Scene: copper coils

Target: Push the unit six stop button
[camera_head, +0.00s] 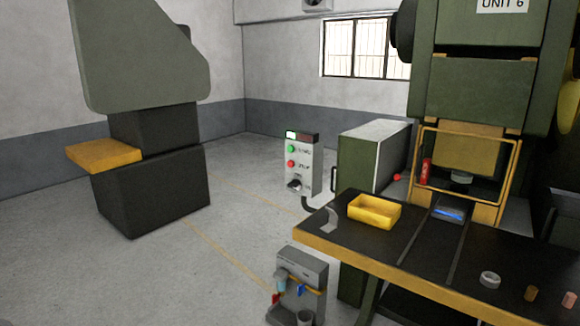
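A grey control box (301,166) stands left of the green press, facing partly toward me. Small labels sit beside the buttons, too small to read surely. A dark knob or switch (294,184) is lower on the box. The press (473,80) at the right carries a "UNIT 6" sign (502,4). Another small red knob (397,177) shows beside the press frame. Neither of my grippers is in view.
A black worktable with a yellow edge (350,250) bears a yellow tray (374,211), a metal ring (490,280) and small copper-coloured pieces (531,293). A grey stand with cups (305,275) is in front. A dark machine (150,160) stands left. Floor between is clear.

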